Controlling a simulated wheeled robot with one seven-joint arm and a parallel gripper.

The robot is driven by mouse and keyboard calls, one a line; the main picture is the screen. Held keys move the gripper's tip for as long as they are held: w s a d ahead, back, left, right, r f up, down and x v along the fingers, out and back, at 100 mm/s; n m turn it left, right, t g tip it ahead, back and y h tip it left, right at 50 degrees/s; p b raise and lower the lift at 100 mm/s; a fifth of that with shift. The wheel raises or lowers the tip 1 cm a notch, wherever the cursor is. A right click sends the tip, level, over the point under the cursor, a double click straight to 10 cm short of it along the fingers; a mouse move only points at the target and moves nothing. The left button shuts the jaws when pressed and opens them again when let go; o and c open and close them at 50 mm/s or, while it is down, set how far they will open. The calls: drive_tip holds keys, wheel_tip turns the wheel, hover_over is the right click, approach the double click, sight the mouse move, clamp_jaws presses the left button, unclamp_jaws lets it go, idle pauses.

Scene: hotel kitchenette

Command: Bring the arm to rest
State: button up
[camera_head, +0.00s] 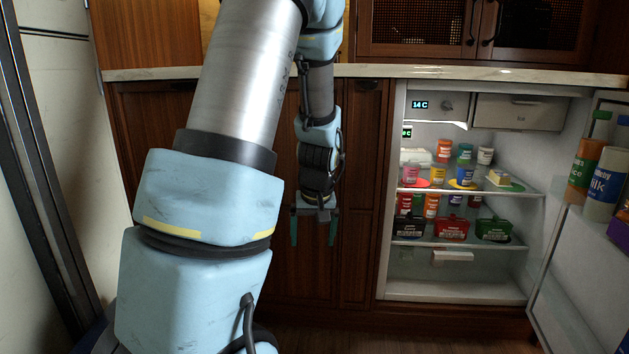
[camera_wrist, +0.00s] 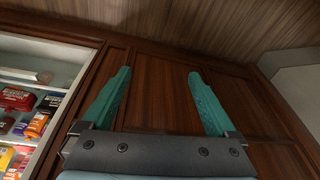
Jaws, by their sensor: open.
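My gripper (camera_head: 315,229) hangs pointing down in front of the brown wooden cabinet doors, left of the open fridge. Its two green fingers are spread apart with nothing between them. In the wrist view the open gripper (camera_wrist: 158,98) shows the wood cabinet front (camera_wrist: 155,90) behind it, with the fridge at the left edge. My arm fills much of the left and middle of the head view and hides part of the cabinets.
The lit fridge (camera_head: 390,200) stands open at right, its shelves holding several jars and boxes. Its door (camera_head: 575,275) swings out at far right with bottles on it. A pale countertop (camera_head: 420,72) runs above the cabinets. Bare floor shows below.

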drive_tip(key=s+a+r+m+g+p, duration=0.1)
drive_tip(key=s+a+r, duration=0.15)
drive_tip(key=s, duration=0.45)
drive_tip(key=s+a+r+m, duration=0.1)
drive_tip(key=s+a+r, duration=0.1)
drive_tip(key=s+a, duration=0.3)
wheel_tip(320, 180, up, 35)
drive_tip(key=s+d+p, duration=0.1)
drive_tip(key=p, duration=3.4)
drive_tip(key=shift+h, duration=0.4)
drive_tip(key=shift+o, duration=0.6)
drive_tip(key=shift+d+r+p, duration=0.1)
drive_tip(key=shift+p, duration=0.2)
